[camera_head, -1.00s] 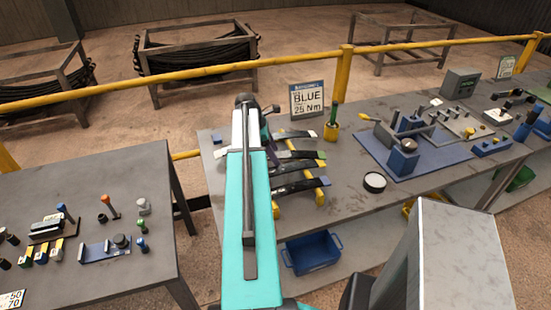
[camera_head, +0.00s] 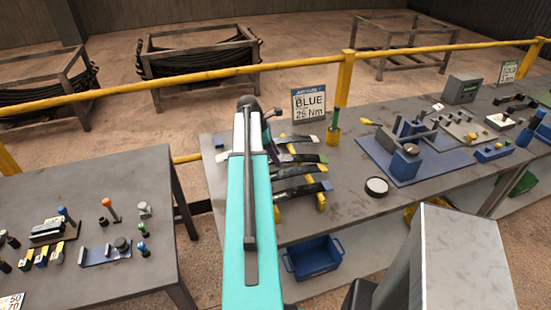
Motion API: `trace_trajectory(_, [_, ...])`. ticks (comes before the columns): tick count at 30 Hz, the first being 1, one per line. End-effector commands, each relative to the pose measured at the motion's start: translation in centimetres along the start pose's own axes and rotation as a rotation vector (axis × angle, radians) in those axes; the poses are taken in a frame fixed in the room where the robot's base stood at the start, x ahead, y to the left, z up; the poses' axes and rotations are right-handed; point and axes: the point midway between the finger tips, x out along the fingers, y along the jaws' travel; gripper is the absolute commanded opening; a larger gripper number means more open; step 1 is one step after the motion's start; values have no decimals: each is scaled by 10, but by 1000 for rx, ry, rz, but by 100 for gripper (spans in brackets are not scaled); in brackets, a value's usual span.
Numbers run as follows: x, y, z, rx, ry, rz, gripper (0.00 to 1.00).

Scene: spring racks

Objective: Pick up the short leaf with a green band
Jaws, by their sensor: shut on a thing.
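Several dark curved leaves lie across a yellow rack (camera_head: 321,203) on the right-hand bench. The leaf with a green band (camera_head: 303,158) is second from the back, with the green at its right end. A leaf with a pale end (camera_head: 300,139) lies behind it, and darker leaves (camera_head: 303,190) lie in front. My turquoise and white arm reaches over the rack's left side. My gripper (camera_head: 270,148) is only partly seen beside the arm, at the left end of the green-banded leaf. It is shut on that leaf, though the grip itself is mostly hidden.
A blue sign reading 25 Nm (camera_head: 309,103) and a yellow holder with a green handle (camera_head: 333,130) stand behind the rack. A round tin (camera_head: 376,186) and a blue fixture plate (camera_head: 425,160) are to the right. A blue bin (camera_head: 312,257) sits below. The left bench (camera_head: 130,180) holds tools.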

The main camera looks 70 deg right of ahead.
Motion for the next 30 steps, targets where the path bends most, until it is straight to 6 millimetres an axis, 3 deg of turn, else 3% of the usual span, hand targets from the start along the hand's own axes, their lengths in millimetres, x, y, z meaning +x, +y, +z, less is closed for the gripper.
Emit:
trace_trajectory(13, [-28, 2, 12, 1, -2, 3, 11])
trace_trajectory(30, [-27, -60, 33, 2, -2, 2, 11])
